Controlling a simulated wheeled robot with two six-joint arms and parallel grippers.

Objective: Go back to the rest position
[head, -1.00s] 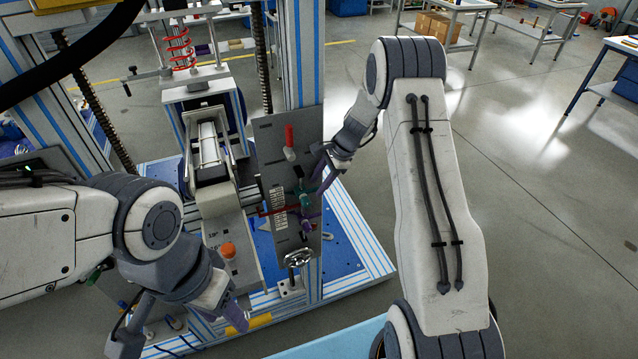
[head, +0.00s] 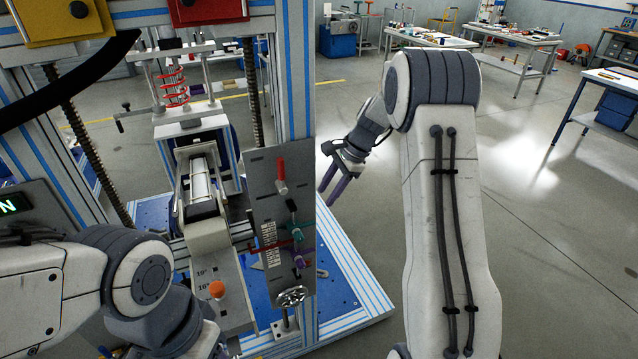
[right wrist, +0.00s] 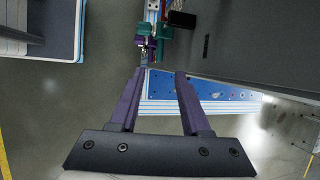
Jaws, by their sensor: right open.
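My right gripper (head: 331,189) is open and empty. It hangs in the air to the right of the grey control panel (head: 282,215), apart from it. In the right wrist view its two purple fingers (right wrist: 160,85) stand apart with nothing between them.
The test rig's blue-striped post (head: 297,60) and its frame base (head: 350,270) stand at centre. An orange knob (head: 217,289) sits on the rig's sloped plate. Workbenches (head: 430,38) are at the back. Open floor (head: 560,250) lies to the right.

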